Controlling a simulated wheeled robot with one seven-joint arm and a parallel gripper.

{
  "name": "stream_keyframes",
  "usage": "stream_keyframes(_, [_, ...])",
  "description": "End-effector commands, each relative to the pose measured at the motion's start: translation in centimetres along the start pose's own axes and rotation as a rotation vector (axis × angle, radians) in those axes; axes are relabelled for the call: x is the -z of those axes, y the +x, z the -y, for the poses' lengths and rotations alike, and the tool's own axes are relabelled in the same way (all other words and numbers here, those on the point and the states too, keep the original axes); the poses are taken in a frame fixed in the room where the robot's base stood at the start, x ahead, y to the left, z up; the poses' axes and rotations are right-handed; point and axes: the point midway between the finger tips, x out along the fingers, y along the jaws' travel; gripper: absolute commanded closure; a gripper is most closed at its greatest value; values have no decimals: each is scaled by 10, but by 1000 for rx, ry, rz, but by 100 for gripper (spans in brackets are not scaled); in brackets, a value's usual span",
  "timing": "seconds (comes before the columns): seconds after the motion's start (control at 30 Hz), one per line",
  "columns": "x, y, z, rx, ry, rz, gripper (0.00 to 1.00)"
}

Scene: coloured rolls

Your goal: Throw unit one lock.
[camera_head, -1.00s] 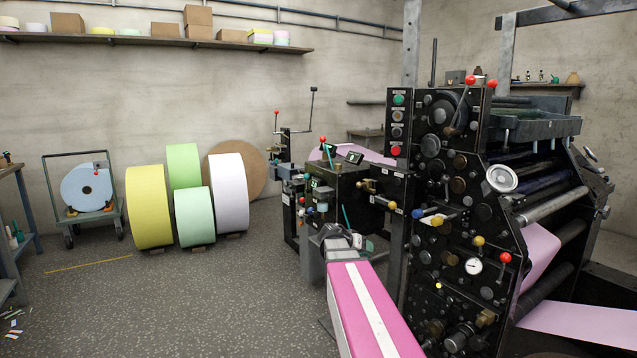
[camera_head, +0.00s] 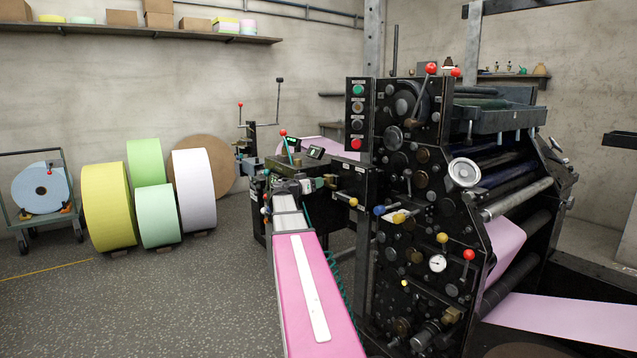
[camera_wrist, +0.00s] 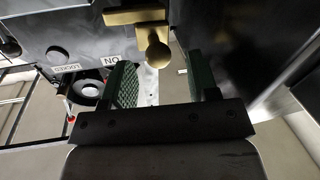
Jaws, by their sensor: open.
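In the wrist view a brass lever with a rounded knob (camera_wrist: 157,52) sticks out from a dark panel. It shows between the two green ribbed pads of my gripper (camera_wrist: 163,78), which is open with a gap around the knob. I cannot tell how deep the knob sits between the pads. Small white labels (camera_wrist: 111,60) beside the lever appear upside down; they seem to read "ON" and "LOCKED". In the head view my gripper (camera_head: 318,183) is at the near side of the dark unit (camera_head: 352,180), left of its brass knobs (camera_head: 348,199). My arm hides part of the unit.
The large black press (camera_head: 420,220) with red, yellow and blue knobs stands close on the right. Coloured rolls (camera_head: 108,205) stand on the floor at left, beside a cart with a blue roll (camera_head: 40,188). The floor at left front is clear.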

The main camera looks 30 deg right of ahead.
Motion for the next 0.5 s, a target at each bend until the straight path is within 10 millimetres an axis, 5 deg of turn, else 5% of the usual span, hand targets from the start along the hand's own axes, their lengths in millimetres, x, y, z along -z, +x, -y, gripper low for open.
stream_keyframes(0.2, [0,28,1,0,0,1,46])
stream_keyframes(0.5, [0,35,0,0,0,1,46])
